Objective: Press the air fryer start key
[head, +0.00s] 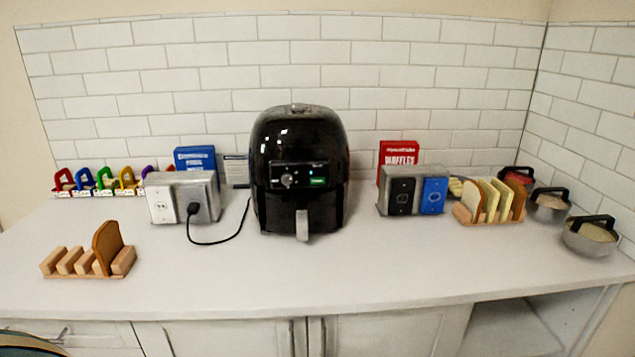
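A black air fryer (300,165) stands upright on the white counter, near its middle, against the tiled wall. Its front has a control panel (299,175) with a round knob (288,180) at the left and a small lit green key or display (318,181) at the right. Labels on the panel are too small to read. A grey handle (302,225) sticks out below the panel, and the basket looks closed. A black cord (215,241) runs from the fryer to a plug in a grey outlet box (185,197). Neither of my grippers shows.
A wooden rack with one bread slice (88,262) stands at the front left. The counter (330,275) before the fryer is clear.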

